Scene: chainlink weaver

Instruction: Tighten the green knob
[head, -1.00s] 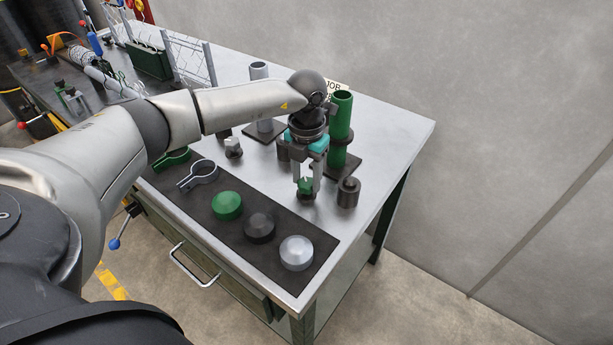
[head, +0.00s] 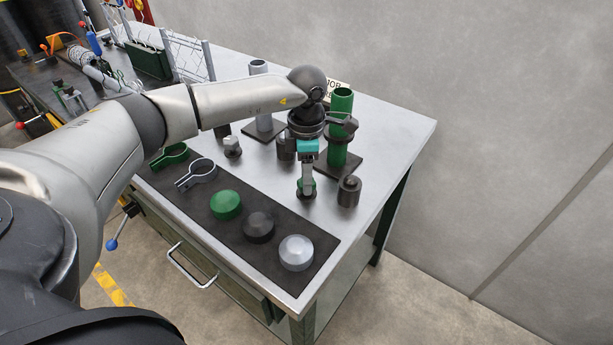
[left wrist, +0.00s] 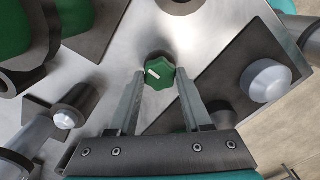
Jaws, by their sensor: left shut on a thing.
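The green knob (left wrist: 158,73) is a small lobed knob with a white mark on top. It sits low over the bare metal top of the workbench. In the left wrist view it lies between the two fingertips of my left gripper (left wrist: 160,84), which is shut on it from above. In the head view my left gripper (head: 307,186) points straight down. One finger covers most of the knob there, with only bits of green showing. My right gripper is in neither view.
A green upright tube (head: 341,125) stands close behind the gripper, and a dark cylindrical piece (head: 348,191) stands just right. In front, a dark mat (head: 208,228) carries green, black and pale caps and ring clamps. The bench's right end (head: 400,140) is clear.

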